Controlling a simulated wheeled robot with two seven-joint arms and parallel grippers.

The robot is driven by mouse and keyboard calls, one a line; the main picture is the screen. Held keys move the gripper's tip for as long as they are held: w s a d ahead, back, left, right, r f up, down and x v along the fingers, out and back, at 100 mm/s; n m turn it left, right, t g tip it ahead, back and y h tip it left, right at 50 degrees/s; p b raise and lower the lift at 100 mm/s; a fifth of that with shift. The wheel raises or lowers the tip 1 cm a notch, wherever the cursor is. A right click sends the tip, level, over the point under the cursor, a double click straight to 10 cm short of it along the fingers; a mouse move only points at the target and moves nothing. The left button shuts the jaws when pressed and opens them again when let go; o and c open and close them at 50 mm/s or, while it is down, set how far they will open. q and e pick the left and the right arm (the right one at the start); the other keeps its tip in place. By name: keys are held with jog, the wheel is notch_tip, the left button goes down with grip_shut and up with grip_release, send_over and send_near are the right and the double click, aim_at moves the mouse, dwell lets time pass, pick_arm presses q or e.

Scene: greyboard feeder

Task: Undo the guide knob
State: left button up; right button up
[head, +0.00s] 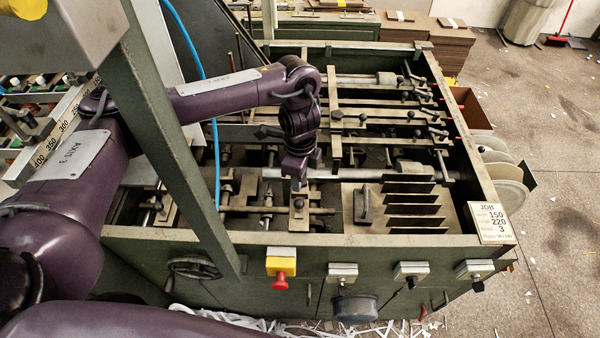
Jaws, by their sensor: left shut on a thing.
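My left gripper (296,183) comes down from the purple arm, over the left middle of the green feeder machine (390,240). It points down and is shut on the guide knob, at the top of a tan guide block (299,220) near the machine's front wall. The knob itself is mostly hidden by the fingers. The guide block sits on a crosswise rod (325,211). My right gripper is not in view.
Similar guide blocks (267,222) stand to the left on the rods. Right of the gripper is a plate with a handle (363,205) and several upright dark fins (411,198). A green post (165,120) and a blue hose (216,150) stand on the left. A job card (491,222) is at the right corner.

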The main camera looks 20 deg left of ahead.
pick_arm(q)
jog(key=shift+w+a+n, duration=0.1)
jog(key=shift+n, duration=1.8)
jog(key=o, duration=1)
jog(key=shift+r, duration=0.1)
notch_tip(320, 180, up, 8)
jog(key=shift+f+b, duration=0.2)
jog(key=shift+b, duration=0.1)
